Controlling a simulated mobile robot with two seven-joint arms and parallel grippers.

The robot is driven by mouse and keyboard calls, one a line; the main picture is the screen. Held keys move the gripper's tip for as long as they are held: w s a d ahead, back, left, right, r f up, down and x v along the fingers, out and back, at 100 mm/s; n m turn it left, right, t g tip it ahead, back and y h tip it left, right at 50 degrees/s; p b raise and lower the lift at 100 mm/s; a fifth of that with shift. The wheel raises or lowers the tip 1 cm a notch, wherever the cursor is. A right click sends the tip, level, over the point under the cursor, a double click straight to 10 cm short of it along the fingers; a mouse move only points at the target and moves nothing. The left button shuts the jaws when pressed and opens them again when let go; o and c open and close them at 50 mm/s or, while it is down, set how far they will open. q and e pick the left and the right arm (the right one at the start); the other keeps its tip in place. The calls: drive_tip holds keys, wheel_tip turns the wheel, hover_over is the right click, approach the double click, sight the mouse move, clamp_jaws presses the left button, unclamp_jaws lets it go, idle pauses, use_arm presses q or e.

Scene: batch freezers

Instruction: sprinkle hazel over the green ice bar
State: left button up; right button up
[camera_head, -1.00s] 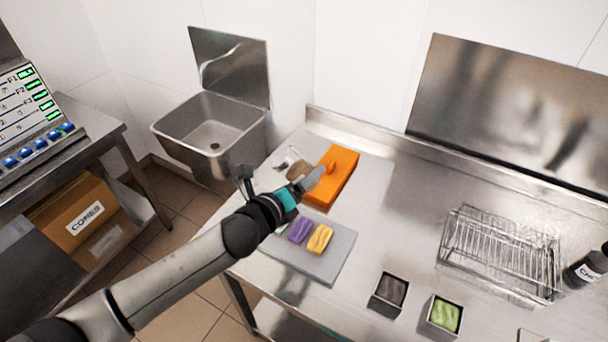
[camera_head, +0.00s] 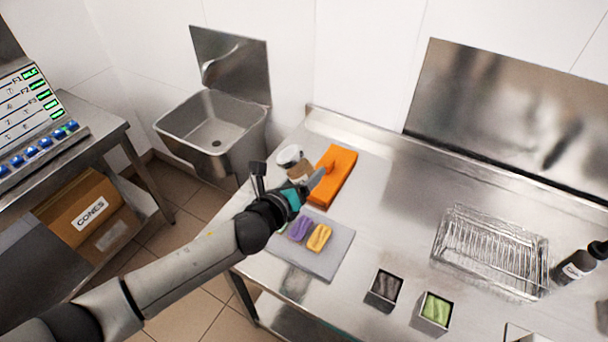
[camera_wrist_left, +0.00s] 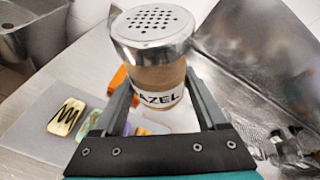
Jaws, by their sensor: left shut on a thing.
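The hazel shaker (camera_head: 299,171), a brown jar with a metal lid, is in my left gripper (camera_head: 308,182). In the left wrist view the shaker (camera_wrist_left: 158,77) stands between the two fingers, its holed lid showing above and "AZEL" readable on its label. The gripper is shut on it and holds it near the back left of the steel table. The green ice bar (camera_wrist_left: 88,125) lies in a row of bars on the grey board (camera_head: 335,254); my arm hides it in the head view.
Purple (camera_head: 301,228) and yellow (camera_head: 319,237) bars share the board, and a bar with dark zigzags (camera_wrist_left: 67,117) is beside the green one. An orange block (camera_head: 338,172) lies behind.

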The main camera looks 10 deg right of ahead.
use_arm(q)
drive_tip(key=shift+r, duration=0.1)
drive_tip(key=shift+r+m+y+p, duration=0.3)
drive_tip(key=shift+m+p, duration=0.1)
drive_tip(key=shift+p, duration=0.1)
drive_tip(key=m+y, duration=0.1)
drive_tip(key=r+m+y, duration=0.1)
drive_tip(key=m, duration=0.1)
drive_tip(key=shift+r+t, duration=0.15)
drive_tip(key=shift+t, duration=0.15)
drive_tip(key=s+a, duration=0.1)
drive_tip(key=s, duration=1.4)
drive_tip(key=shift+a, duration=0.35)
drive_tip(key=shift+w, duration=0.1)
